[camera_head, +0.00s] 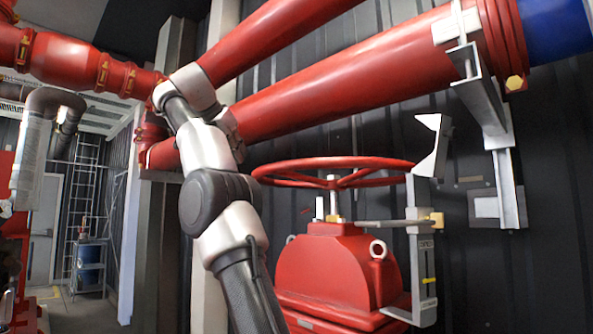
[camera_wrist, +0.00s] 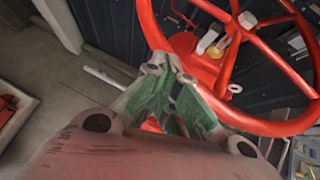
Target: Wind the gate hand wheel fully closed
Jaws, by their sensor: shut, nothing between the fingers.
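The gate hand wheel is a red spoked ring. In the head view the wheel (camera_head: 370,163) lies nearly level on top of a red gearbox (camera_head: 330,262). In the wrist view the wheel (camera_wrist: 262,127) fills the upper right, with its hub and a brass nut near the top. My gripper (camera_wrist: 172,68) is shut and empty in the wrist view. Its green-padded fingers overlap the left part of the rim in the picture; I cannot tell whether they touch it. The gripper cannot be made out in the head view.
A metal indicator bracket (camera_head: 425,235) stands right of the gearbox, with a rod running towards the stem. Large red pipes (camera_head: 350,85) slope above the wheel. A dark corrugated wall is behind. Open floor shows at the wrist view's left.

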